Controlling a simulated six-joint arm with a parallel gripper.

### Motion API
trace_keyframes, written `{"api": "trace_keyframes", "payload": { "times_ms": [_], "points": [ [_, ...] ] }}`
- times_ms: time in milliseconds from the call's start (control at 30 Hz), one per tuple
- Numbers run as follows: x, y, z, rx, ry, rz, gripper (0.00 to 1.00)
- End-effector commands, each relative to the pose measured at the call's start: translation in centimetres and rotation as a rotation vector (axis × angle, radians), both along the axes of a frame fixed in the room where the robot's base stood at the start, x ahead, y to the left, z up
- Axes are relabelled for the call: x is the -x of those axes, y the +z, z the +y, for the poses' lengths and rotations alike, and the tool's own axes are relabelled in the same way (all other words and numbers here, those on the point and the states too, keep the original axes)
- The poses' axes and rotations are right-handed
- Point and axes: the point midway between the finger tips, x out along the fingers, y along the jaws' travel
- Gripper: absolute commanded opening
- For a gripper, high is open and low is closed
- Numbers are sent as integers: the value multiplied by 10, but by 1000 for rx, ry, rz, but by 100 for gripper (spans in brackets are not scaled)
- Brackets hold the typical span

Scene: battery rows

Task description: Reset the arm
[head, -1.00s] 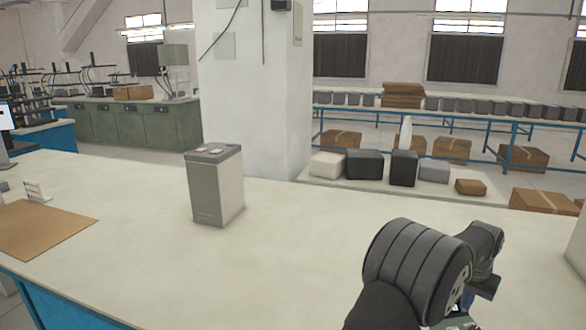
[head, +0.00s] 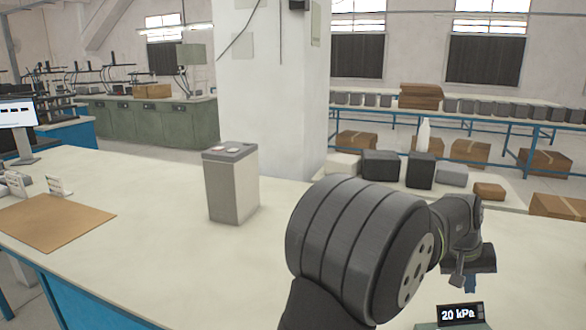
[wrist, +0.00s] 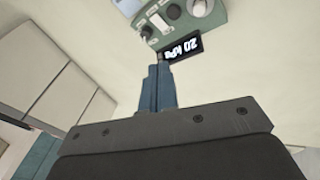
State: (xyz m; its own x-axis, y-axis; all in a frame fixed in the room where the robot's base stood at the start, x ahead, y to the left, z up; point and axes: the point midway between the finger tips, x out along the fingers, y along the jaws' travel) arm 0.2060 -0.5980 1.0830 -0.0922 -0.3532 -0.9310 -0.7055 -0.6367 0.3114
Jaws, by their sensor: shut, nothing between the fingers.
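My gripper (wrist: 159,62) shows in the wrist view with its two blue fingers pressed together and nothing between them. The fingertips appear close to a green device with knobs (wrist: 185,15) and its dark display (wrist: 182,47); I cannot tell whether they touch. In the head view my arm comes in at the lower right, and a small blue part of the gripper (head: 470,284) hangs above the display (head: 461,314), which reads 20 kPa. Most of the device is cut off by the lower edge there.
A grey battery-like block (head: 231,185) stands upright on the pale bench, left of my arm. A brown board (head: 52,220) lies at the left, near small white holders (head: 60,187) and a monitor (head: 18,115). The bench between board and block is clear.

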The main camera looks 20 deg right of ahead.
Motion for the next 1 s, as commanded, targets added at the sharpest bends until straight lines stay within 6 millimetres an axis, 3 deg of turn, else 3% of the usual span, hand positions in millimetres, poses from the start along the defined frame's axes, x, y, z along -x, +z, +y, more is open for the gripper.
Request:
{"api": "trace_keyframes", "payload": {
  "times_ms": [500,633,833,1000],
  "points": [
    [0,9,9,17,43,25,0],
    [-9,12,21,17,47,25,26],
    [-45,24,78,19,55,28,65],
    [-54,22,99,18,51,29,98]
  ]
}}
